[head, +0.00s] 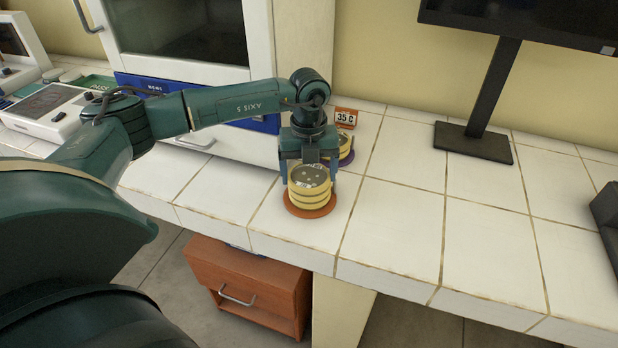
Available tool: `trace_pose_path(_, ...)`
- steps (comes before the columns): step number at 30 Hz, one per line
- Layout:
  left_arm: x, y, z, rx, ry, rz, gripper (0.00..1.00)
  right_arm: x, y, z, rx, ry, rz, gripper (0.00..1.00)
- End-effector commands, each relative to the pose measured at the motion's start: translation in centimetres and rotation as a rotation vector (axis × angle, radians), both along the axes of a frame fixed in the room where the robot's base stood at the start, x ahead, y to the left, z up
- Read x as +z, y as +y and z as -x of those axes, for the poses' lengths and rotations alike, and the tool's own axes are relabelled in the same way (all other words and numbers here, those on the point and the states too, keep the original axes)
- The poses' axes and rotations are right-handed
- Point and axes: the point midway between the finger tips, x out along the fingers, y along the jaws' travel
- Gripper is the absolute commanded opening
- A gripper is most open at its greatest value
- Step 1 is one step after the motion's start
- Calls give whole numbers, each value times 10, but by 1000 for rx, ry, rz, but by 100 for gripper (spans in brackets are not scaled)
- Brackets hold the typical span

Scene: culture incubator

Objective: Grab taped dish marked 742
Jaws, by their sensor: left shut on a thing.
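A taped stack of round dishes (310,188) with yellow bands stands upright at an orange-brown round mat (311,208) near the counter's front edge. Its top shows small dark spots and a pale label too small to read. My left gripper (310,168) reaches down from above with its fingers on either side of the stack and is shut on it. A second yellow-banded dish stack (346,150) stands behind, partly hidden by the gripper, on a purple mat. I cannot read the number 742 on either. My right gripper is not in view.
A small orange sign reading 35 C (346,118) stands behind the dishes. A white incubator (262,60) is at the back left. A monitor stand (474,140) is at the back right.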

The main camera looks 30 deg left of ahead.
Motion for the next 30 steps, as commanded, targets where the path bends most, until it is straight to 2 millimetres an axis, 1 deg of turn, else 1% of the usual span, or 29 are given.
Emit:
trace_pose_path(1, 0, 0, 0, 0, -1, 1, 62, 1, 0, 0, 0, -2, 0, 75)
trace_pose_path(3, 0, 0, 0, 0, -1, 1, 56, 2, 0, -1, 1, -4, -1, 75)
trace_pose_path(11, 2, 0, 0, 0, -2, 1, 56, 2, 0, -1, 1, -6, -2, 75)
trace_pose_path(14, 5, 0, -1, 0, -2, 1, 56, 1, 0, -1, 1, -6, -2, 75)
trace_pose_path(17, 13, -1, -1, -1, -4, 2, 56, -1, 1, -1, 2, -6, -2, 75)
trace_pose_path(23, 37, 0, -1, -1, -6, 1, 56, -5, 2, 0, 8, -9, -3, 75)
trace_pose_path(28, 34, -37, -9, -8, -2, 3, 56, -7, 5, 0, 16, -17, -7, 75)
trace_pose_path(30, 34, -56, -14, -9, -3, 4, 56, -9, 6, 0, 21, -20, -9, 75)
